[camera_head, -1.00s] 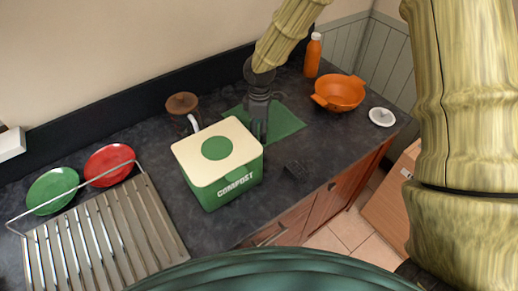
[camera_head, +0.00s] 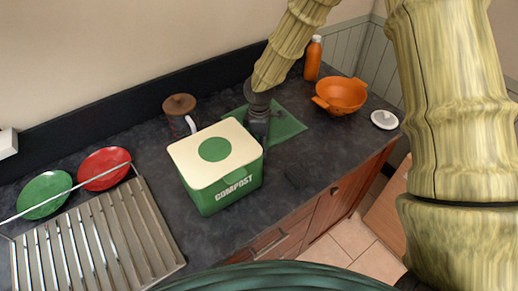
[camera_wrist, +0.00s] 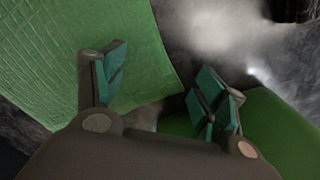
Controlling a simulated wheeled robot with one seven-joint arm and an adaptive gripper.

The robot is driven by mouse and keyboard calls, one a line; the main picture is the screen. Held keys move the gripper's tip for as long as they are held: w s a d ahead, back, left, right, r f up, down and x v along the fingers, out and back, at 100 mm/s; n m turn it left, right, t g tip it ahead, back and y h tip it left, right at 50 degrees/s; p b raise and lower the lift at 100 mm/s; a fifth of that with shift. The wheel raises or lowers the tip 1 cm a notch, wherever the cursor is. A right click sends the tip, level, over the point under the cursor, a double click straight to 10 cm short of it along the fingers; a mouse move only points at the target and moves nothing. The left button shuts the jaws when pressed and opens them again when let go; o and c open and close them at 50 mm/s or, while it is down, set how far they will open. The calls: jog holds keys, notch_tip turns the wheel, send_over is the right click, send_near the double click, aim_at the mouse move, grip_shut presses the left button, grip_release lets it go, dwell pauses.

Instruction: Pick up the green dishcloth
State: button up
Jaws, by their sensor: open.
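The green dishcloth (camera_head: 288,126) lies flat on the dark counter, behind and to the right of the compost bin. In the wrist view the cloth (camera_wrist: 75,55) fills the upper left, with its quilted texture and one corner near the middle. My gripper (camera_head: 262,136) points down over the near left part of the cloth, close to the bin. In the wrist view my gripper (camera_wrist: 155,95) is open and empty, its left finger over the cloth and its right finger beside the green bin. I cannot tell whether the fingertips touch the cloth.
The green and cream compost bin (camera_head: 222,188) stands just left of my gripper. A French press (camera_head: 180,112), orange bowl (camera_head: 342,96), orange bottle (camera_head: 313,58) and white lid (camera_head: 384,120) stand around. A dish rack (camera_head: 95,240) and two plates are at left.

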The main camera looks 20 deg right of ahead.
jog(key=shift+f, duration=0.15)
jog(key=shift+f, duration=0.25)
jog(key=shift+s, duration=0.1)
jog(key=c, duration=0.6)
jog(key=shift+s+f, duration=0.15)
jog(key=shift+s, duration=0.1)
grip_shut()
notch_tip(320, 180, up, 12)
jog(key=p, duration=0.8)
jog(key=shift+w+r+p, duration=0.25)
jog(key=shift+p, duration=0.05)
